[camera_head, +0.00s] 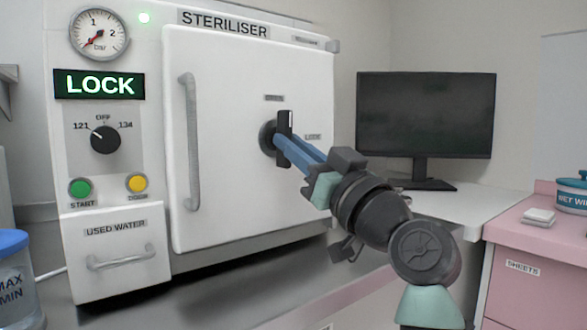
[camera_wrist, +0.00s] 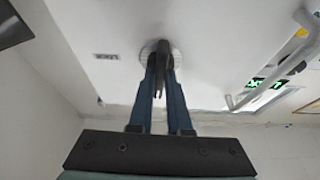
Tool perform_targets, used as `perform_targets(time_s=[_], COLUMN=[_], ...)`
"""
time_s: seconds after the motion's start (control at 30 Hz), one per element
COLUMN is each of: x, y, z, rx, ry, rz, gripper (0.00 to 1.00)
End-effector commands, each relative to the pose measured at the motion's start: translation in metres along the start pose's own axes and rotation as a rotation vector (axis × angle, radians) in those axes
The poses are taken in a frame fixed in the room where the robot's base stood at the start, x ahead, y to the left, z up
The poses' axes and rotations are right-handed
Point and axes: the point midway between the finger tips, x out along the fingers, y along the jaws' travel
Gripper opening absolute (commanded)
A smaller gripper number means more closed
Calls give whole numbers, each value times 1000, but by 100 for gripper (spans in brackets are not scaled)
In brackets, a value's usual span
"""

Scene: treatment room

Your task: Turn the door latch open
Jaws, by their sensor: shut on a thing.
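The steriliser door (camera_head: 235,190) is white and looks shut, with a grey vertical handle (camera_head: 190,140) on its left side. The door latch (camera_head: 285,137) is a dark lever on a round black base at the door's right side, and it stands upright in the head view. In the wrist view the latch (camera_wrist: 161,62) lies between the two blue fingers. My gripper (camera_head: 292,150) reaches in from the right, its fingers shut on the latch. The fingers hide part of the latch. A small label stands above the latch and another to its right.
The panel at left has a lit LOCK sign (camera_head: 99,84), a gauge (camera_head: 98,33), a dial (camera_head: 105,139), and green and yellow buttons. A monitor (camera_head: 425,115) stands behind my arm. A pink cabinet (camera_head: 535,265) is at right, a blue-lidded tub (camera_head: 14,280) at lower left.

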Motion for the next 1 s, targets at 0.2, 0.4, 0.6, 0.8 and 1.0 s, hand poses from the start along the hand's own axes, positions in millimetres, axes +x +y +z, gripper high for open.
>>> perform_targets(time_s=[0.2, 0.4, 0.6, 0.8, 1.0], x=[0, 0, 0, 0, 0], y=[0, 0, 0, 0, 0], z=[2, 1, 1, 1, 0], rx=[-35, -42, -42, -41, -40], ry=[-4, -4, -4, -3, -2], rz=[-16, -19, -18, -18, -17], gripper=[0, 0, 0, 46, 46])
